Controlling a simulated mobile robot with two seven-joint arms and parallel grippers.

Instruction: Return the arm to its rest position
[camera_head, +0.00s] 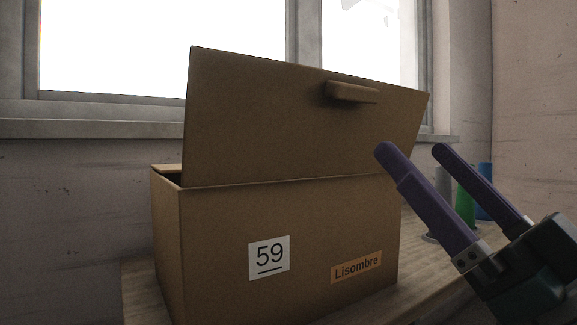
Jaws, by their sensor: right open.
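My right gripper (412,150) comes in from the lower right. Its two purple fingers are apart, with nothing between them. It is in front of the right side of a brown cardboard box (212,240) and overlaps it in the picture. I cannot tell whether a finger touches the box. The box's front flap (260,115) stands raised and has a small handle (350,92). The box bears a white label reading 59 (269,257) and an orange label reading Lisombre (356,267). The inside of the box is mostly hidden. My left gripper is not in view.
The box stands on a wooden table (425,275). Behind my right gripper are a green cone (464,207), a blue cone (485,185) and a grey one (443,183), partly hidden. A window (165,45) and wall lie behind.

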